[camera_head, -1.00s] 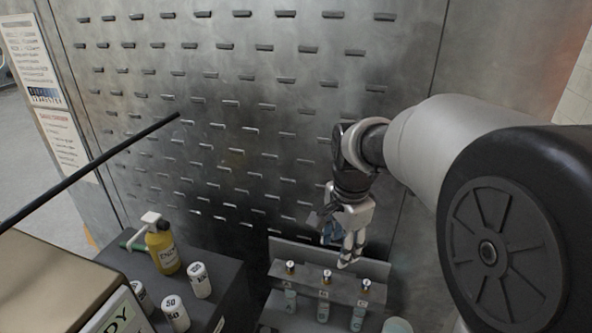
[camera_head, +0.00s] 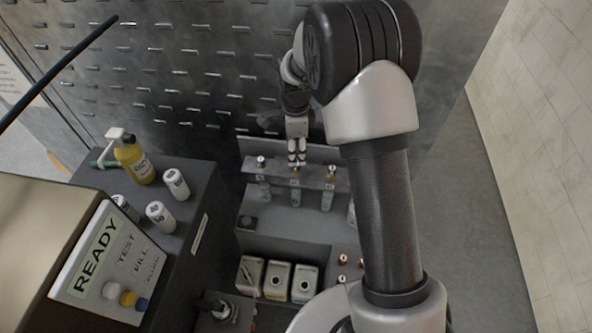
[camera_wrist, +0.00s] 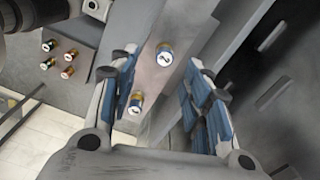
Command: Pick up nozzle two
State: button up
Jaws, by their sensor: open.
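Three small brass-topped nozzles stand in a row in a grey rack (camera_head: 312,181) in the head view. The middle one, nozzle two (camera_head: 295,171), is below my gripper (camera_head: 297,158). In the wrist view a nozzle cap with a mark like a 2 (camera_wrist: 164,56) lies between the fingertips of my gripper (camera_wrist: 163,72). A second nozzle (camera_wrist: 136,102) shows nearer the left finger. The blue-padded fingers are spread and hold nothing. The left nozzle (camera_head: 261,162) and right nozzle (camera_head: 332,173) stand to either side.
A slotted metal panel (camera_head: 170,75) rises behind the rack. Several small brass-topped pieces (camera_wrist: 68,72) sit on another surface. Open-topped containers (camera_head: 277,280) stand below the rack. A yellow bottle (camera_head: 133,163) and white canisters (camera_head: 160,216) stand on the dark cabinet at left.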

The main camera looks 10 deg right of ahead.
aim_at(296, 169)
jog(key=f, duration=0.5)
jog(key=f+b, duration=0.1)
jog(key=f, duration=0.1)
jog(key=shift+w+d+f, duration=0.15)
jog(key=shift+w+f, duration=0.25)
jog(key=shift+r, duration=0.1)
grip_shut()
